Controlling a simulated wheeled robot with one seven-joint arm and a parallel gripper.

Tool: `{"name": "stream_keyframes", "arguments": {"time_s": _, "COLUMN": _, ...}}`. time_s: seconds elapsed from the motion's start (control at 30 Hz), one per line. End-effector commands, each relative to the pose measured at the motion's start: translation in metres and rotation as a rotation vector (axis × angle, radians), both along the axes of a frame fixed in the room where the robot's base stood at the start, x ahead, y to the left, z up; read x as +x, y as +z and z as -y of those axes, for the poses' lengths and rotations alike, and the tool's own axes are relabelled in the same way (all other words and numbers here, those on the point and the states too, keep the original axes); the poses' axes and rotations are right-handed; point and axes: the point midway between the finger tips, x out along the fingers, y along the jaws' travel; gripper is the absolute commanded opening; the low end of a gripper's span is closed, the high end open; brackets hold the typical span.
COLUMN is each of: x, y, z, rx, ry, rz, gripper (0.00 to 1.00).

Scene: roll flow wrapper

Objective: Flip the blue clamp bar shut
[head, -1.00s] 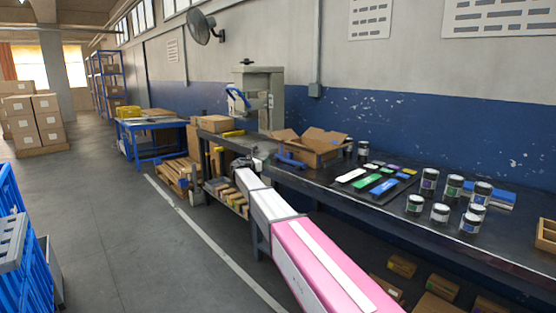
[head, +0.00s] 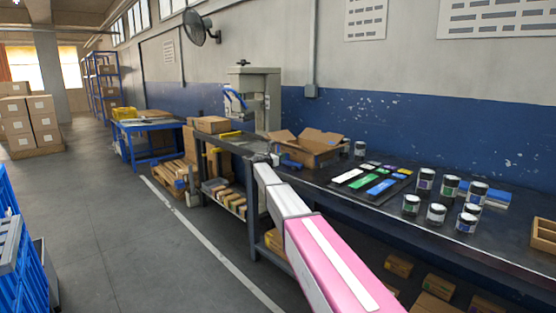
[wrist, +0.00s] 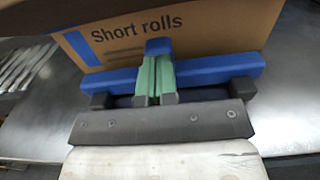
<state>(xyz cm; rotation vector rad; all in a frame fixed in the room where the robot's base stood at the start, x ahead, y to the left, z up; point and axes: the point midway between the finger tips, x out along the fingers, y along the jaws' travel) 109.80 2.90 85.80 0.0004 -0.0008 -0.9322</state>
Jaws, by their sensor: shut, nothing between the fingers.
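The blue clamp bar (wrist: 215,72) lies crosswise in the wrist view, with a short blue tab (wrist: 158,46) rising at its middle. In the head view it is a small blue patch (head: 291,163) in front of the cardboard box. My gripper (wrist: 155,66) has its green fingers closed together, empty, overlapping the middle of the bar just below the tab. I cannot tell whether they touch it. In the head view my gripper (head: 275,159) is at the bench edge, just left of the bar. The bar's hinge and tilt are not clear.
The cardboard box (wrist: 190,30) marked "Short rolls" stands right behind the bar; it also shows in the head view (head: 318,152). A black mat (head: 398,192) with coloured strips and several jars (head: 437,213) sit farther right. A grey press (head: 262,95) stands behind.

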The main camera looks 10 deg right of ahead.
Motion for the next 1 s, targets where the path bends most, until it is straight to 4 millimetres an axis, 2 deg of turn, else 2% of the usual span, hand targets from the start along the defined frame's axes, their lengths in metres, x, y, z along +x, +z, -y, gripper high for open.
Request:
{"name": "stream_keyframes", "arguments": {"time_s": 0.37, "x": 0.002, "y": 0.000, "z": 0.002, "rx": 0.000, "ry": 0.000, "rz": 0.000, "gripper": 0.00}}
{"name": "stream_keyframes", "arguments": {"time_s": 0.67, "x": 0.027, "y": 0.000, "z": 0.034, "rx": -0.001, "ry": -0.001, "rz": -0.001, "gripper": 0.00}}
{"name": "stream_keyframes", "arguments": {"time_s": 1.0, "x": 0.029, "y": 0.001, "z": 0.037, "rx": -0.001, "ry": 0.000, "rz": 0.000, "gripper": 0.00}}
